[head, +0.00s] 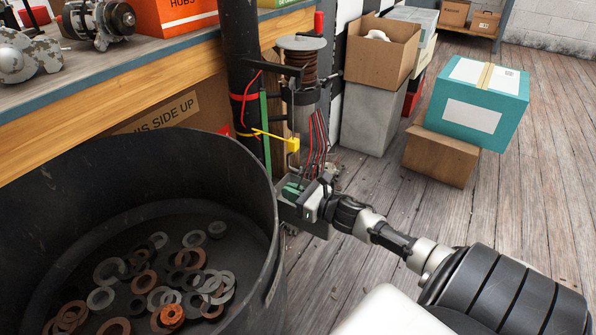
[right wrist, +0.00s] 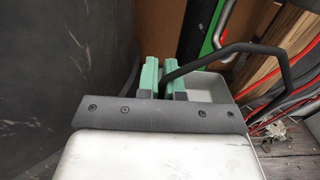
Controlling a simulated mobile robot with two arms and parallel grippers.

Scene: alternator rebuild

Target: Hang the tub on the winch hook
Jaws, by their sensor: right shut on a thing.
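A small grey tub (head: 303,222) hangs at my right gripper (head: 294,190), low beside the large black drum. In the right wrist view the tub (right wrist: 207,85) has a bent black handle (right wrist: 240,46). The green fingertips of my right gripper (right wrist: 164,78) are shut on one end of this handle. The winch (head: 301,62), with its brown coil, is on the dark post just above and behind the tub. A yellow piece (head: 291,143) sticks out below the winch; I cannot tell whether it is the hook. My left gripper is out of view.
The large black drum (head: 262,215) with several loose washers fills the lower left. A workbench (head: 110,85) stands behind it. Red cables (head: 320,140) hang close to the tub. Boxes (head: 440,155) stand at the back right.

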